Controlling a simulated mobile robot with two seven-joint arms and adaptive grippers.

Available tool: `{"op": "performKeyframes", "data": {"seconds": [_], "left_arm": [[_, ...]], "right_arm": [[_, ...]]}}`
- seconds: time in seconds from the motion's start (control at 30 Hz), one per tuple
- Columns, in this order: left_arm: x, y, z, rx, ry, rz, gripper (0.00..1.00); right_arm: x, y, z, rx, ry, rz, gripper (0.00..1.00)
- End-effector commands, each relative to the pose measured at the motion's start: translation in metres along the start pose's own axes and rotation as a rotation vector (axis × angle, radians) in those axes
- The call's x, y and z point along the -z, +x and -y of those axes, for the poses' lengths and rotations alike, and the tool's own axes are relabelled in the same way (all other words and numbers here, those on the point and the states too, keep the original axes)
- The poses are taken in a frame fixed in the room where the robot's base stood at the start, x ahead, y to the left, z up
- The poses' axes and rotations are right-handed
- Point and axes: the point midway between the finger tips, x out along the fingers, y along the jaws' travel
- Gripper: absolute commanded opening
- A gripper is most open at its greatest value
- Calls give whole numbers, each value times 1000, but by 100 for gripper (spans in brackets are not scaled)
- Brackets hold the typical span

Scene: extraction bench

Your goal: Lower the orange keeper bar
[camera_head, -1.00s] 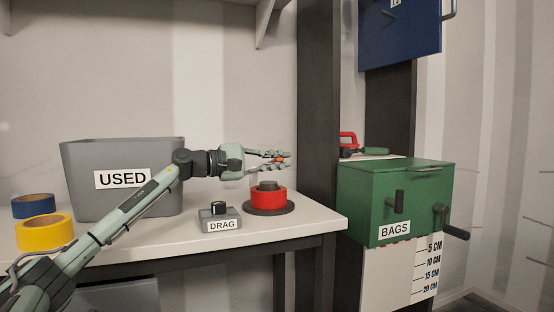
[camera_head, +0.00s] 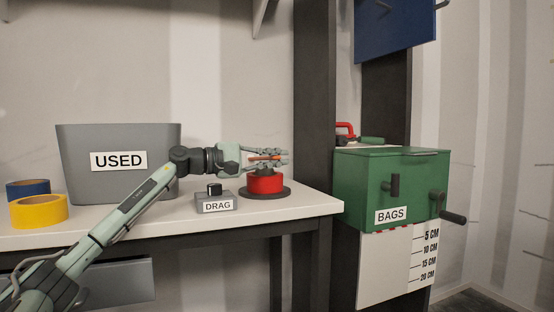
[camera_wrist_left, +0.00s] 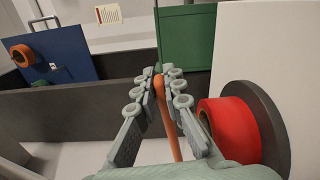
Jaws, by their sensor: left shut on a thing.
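The orange keeper bar (camera_head: 264,157) is thin and lies just above the red roll (camera_head: 265,182), which sits on a dark round base (camera_head: 282,192) near the bench's right end. My left gripper (camera_head: 278,157) is shut on the bar, above the roll. In the left wrist view the orange bar (camera_wrist_left: 166,112) runs between the fingers of my left gripper (camera_wrist_left: 155,78). The red roll (camera_wrist_left: 229,130) and its dark base (camera_wrist_left: 265,115) are to the right there. Fingers partly hide the bar in the head view. My right gripper is not in view.
The grey DRAG block (camera_head: 216,203) stands left of the roll. Behind my arm is the grey USED bin (camera_head: 88,182); yellow (camera_head: 40,211) and blue (camera_head: 27,187) rolls lie left. A dark post (camera_head: 314,100) and green BAGS box (camera_head: 365,185) stand right of the bench (camera_head: 170,222).

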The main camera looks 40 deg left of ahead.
Motion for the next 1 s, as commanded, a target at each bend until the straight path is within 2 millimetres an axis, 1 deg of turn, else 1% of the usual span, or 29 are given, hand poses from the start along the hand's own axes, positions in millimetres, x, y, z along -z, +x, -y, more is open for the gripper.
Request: {"op": "performKeyframes", "data": {"seconds": [0.3, 0.33, 0.5, 0.83, 1.0], "left_arm": [[2, -1, -1, -2, 2, -5, 0], [2, -1, -1, -2, 2, -4, 11], [1, 0, -1, -2, 1, -3, 31], [0, -2, 0, -1, 0, -1, 31], [1, -13, 2, 3, -1, -3, 31]], "right_arm": [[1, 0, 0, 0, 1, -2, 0], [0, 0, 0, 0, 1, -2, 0], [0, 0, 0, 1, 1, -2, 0], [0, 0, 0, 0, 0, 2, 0], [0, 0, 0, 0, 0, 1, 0]]}}
